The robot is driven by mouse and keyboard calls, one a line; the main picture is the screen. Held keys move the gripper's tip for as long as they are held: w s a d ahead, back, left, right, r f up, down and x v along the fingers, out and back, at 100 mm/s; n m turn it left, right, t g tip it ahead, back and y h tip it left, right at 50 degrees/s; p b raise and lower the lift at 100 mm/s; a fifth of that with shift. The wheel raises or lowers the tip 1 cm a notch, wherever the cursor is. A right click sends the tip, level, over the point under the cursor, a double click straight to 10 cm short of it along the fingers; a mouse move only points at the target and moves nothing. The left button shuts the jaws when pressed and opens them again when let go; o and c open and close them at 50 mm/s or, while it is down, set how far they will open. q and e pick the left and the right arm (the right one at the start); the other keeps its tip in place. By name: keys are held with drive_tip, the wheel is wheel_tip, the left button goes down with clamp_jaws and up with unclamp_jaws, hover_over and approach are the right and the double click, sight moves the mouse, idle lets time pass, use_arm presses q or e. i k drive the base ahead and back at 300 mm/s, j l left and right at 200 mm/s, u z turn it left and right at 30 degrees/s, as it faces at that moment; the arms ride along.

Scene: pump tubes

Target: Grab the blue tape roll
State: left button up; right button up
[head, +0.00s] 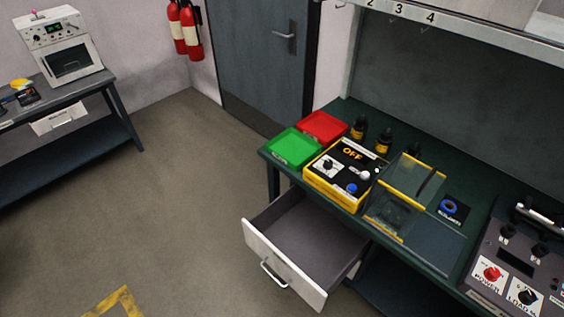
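A small blue roll (449,207), ring-shaped, sits on a dark labelled square pad on the green workbench (424,262), right of the yellow-edged clear box. It looks like the blue tape roll, though the label below it is too small to read surely. Nothing covers it from above. Neither of my grippers shows in the head view.
The yellow control box (344,172), clear yellow-edged box (402,195) and dark power panel (515,265) stand on the bench around the roll. An open, empty-looking drawer (285,265) juts out in front. Red (323,127) and green (293,147) trays sit at the left end.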

sight(442, 207)
drive_tip(key=z, duration=1.4)
drive_tip(key=i+l+u, duration=0.25)
drive_tip(key=l+u, duration=0.2)
drive_tip(key=i+l+u, duration=0.15)
drive_tip(key=l+u, duration=0.75)
drive_tip(key=l, duration=0.25)
drive_tip(key=l+u, duration=0.5)
drive_tip(key=k+l+u, duration=0.1)
drive_tip(key=l+u, duration=0.35)
drive_tip(key=l, duration=0.25)
drive_tip(key=k+l+u, duration=0.2)
drive_tip(key=l+u, duration=0.25)
drive_tip(key=l, duration=0.1)
